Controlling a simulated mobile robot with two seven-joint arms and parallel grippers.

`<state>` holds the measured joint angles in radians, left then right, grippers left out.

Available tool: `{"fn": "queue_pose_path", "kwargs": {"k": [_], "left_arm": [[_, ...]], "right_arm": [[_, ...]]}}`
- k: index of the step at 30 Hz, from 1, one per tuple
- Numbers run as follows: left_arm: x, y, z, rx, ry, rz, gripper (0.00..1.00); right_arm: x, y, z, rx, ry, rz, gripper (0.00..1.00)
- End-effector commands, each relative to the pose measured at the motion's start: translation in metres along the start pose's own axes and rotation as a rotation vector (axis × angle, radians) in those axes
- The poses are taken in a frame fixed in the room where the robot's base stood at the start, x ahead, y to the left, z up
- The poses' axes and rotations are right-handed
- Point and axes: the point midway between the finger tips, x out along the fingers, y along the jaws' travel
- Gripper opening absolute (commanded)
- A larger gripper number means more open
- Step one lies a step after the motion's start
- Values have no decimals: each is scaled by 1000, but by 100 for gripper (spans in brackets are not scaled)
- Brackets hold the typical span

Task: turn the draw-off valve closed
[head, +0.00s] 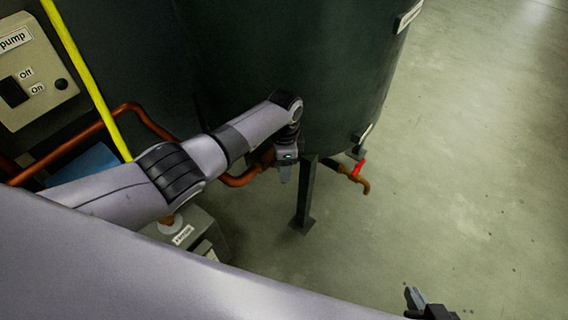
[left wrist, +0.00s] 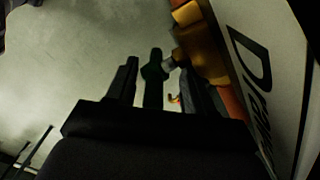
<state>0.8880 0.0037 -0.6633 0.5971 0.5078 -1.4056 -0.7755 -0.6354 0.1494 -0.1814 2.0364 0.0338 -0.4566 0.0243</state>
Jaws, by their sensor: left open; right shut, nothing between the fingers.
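The draw-off valve appears to be the brass valve (left wrist: 195,40) in the left wrist view, with a dark lever (left wrist: 153,82) and a white label (left wrist: 262,75) starting with "D" beside it. In the head view my left gripper (head: 286,174) points down at the copper pipe beside the dark green tank (head: 300,60) and mostly hides this valve. In the wrist view the left gripper (left wrist: 158,88) is open, with the lever between its fingers; contact cannot be told. My right gripper (head: 430,306) is shut and empty, low in the head view.
A brass tap with a red handle (head: 358,168) sits lower on the tank's right. A dark tank leg (head: 305,195) stands near the left gripper. A pump switch box (head: 35,70), yellow pipe (head: 85,75) and copper pipe (head: 75,143) are at left. The floor at right is clear.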

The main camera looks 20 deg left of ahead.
Motion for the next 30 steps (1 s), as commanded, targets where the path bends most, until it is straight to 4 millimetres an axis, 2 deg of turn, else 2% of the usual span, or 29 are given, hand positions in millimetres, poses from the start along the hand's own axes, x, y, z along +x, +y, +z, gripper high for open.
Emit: {"fn": "queue_pose_path", "kwargs": {"k": [21,30], "left_arm": [[-63,7,2,-10,-1,4,54],[-74,9,3,-13,-1,5,54]], "right_arm": [[-44,-3,-58,-2,0,-1,0],[-52,-4,-68,-2,0,-1,0]]}}
